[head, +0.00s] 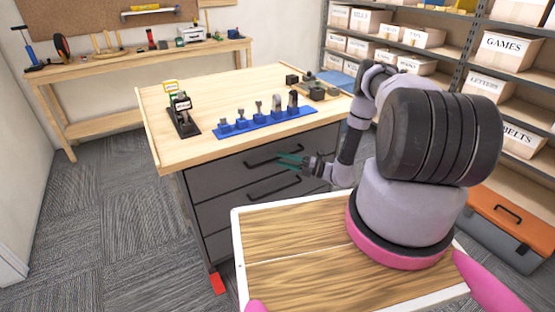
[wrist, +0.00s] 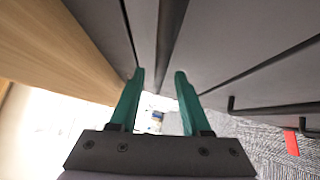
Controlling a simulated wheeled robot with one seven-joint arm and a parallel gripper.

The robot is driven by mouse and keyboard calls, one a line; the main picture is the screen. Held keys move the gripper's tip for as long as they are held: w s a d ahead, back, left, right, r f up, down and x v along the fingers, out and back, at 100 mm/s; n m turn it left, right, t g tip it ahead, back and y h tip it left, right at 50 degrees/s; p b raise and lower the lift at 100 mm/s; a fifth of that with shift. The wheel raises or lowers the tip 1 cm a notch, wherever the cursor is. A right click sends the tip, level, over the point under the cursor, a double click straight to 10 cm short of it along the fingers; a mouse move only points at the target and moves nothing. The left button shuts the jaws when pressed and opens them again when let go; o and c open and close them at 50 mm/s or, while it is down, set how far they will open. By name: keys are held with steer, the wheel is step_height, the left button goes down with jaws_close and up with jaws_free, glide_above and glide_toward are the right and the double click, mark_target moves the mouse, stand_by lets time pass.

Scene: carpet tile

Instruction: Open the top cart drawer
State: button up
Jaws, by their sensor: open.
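The cart (head: 155,105) has a pale wooden top and a stack of dark grey drawers. The top drawer (head: 222,172) looks shut, its front level with the one below. Its black bar handle (head: 258,162) runs along the front. My gripper (head: 284,161), with teal fingers, is open at the right part of this handle. In the wrist view, the handle (wrist: 170,35) lies between the open fingers of my gripper (wrist: 159,74), with a gap on each side. Whether the fingertips reach past the bar is hard to tell.
A lower drawer handle (head: 273,189) is just below; it also shows in the wrist view (wrist: 270,108). The cart top holds a blue tool rack (head: 265,122) and a black hand plane (head: 183,118). Shelves with boxes (head: 508,50) and an orange toolbox (head: 510,215) stand right.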

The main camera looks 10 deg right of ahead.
steer(key=shift+x, duration=1.15)
jaws_close()
stand_by(0.6)
